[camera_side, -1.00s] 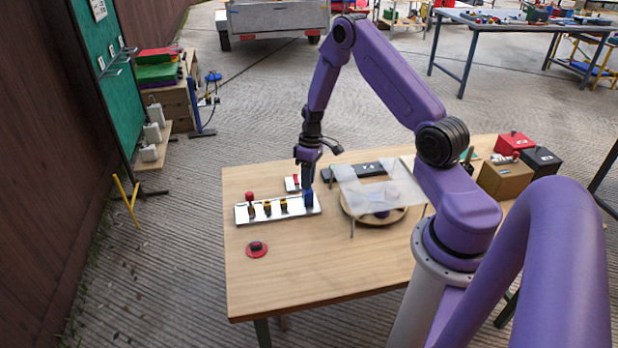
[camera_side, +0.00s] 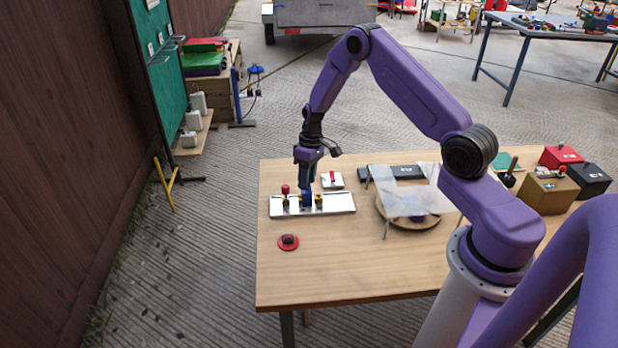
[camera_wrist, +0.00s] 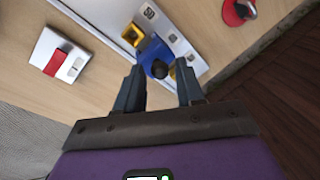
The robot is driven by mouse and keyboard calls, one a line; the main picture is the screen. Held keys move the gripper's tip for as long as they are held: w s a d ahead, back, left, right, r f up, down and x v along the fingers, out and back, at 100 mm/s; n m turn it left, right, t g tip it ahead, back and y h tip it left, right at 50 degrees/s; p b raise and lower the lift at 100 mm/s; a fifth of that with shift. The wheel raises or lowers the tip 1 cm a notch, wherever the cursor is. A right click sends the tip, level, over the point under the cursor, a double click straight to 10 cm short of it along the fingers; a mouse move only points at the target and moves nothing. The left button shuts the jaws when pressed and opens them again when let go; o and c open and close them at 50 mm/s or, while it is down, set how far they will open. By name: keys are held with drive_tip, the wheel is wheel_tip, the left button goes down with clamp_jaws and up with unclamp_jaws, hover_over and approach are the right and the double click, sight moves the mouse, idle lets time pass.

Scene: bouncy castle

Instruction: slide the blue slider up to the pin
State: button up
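The blue slider (camera_side: 307,198) is on a pale metal rail plate (camera_side: 340,204). In the wrist view the slider (camera_wrist: 153,50) carries a dark round knob. A red-topped pin (camera_side: 285,189) stands toward the plate's left end, a short gap left of the slider. A yellow-and-dark piece (camera_side: 319,201) is close on the slider's right; it also shows in the wrist view (camera_wrist: 133,34). My gripper (camera_side: 307,188) points down over the slider, and its fingertips (camera_wrist: 160,70) lie on either side of it. The wrist view hides the pin.
A red-and-white switch (camera_side: 332,180) sits behind the plate, and a red disc with a dark knob (camera_side: 288,242) in front. A clear sheet (camera_side: 410,188) over a round wooden board (camera_side: 400,222) stands to the right. The table's front is clear.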

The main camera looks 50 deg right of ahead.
drive_tip(key=shift+o, duration=0.3)
drive_tip(key=d+r, duration=0.3)
drive_tip(key=r, duration=1.4)
drive_tip(key=shift+w+d, duration=0.15)
drive_tip(key=shift+w, duration=0.15)
